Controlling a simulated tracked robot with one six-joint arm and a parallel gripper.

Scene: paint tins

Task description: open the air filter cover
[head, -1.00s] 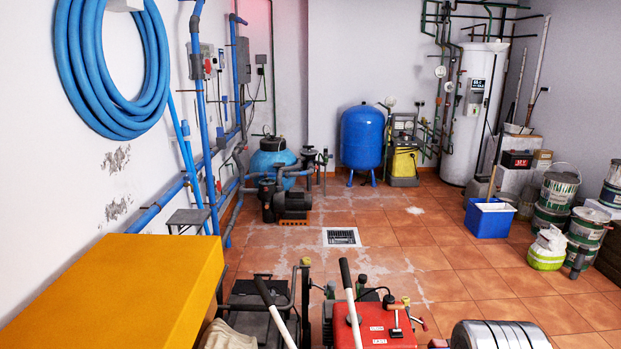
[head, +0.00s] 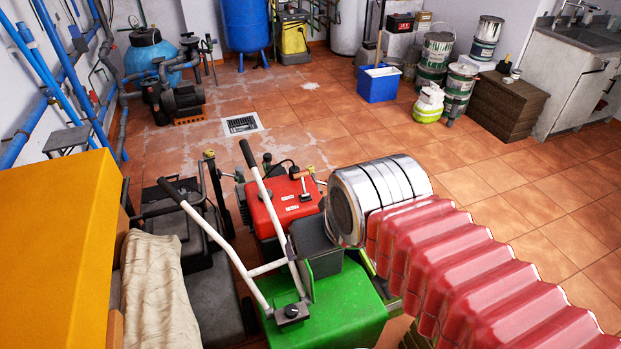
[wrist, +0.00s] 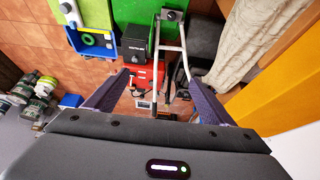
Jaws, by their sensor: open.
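A red machine (head: 283,208) with white handlebars stands in the lower middle of the head view; its red body also shows in the wrist view (wrist: 141,75). A black box (wrist: 136,47) with small white lettering sits between the red body and a green machine body (wrist: 133,13); it also shows in the head view (head: 316,243). I cannot tell for sure which part is the air filter cover. My gripper (wrist: 158,76) is open, with its two fingers wide apart and nothing visibly between them. It points down over the machines.
An orange box (head: 60,240) and a beige cloth (head: 155,290) flank the machines on the left. A blue tub (head: 378,84) and several paint tins stand farther back. A blue-framed object (wrist: 93,40) lies beside the green body. The tiled floor beyond is clear around the drain (head: 241,124).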

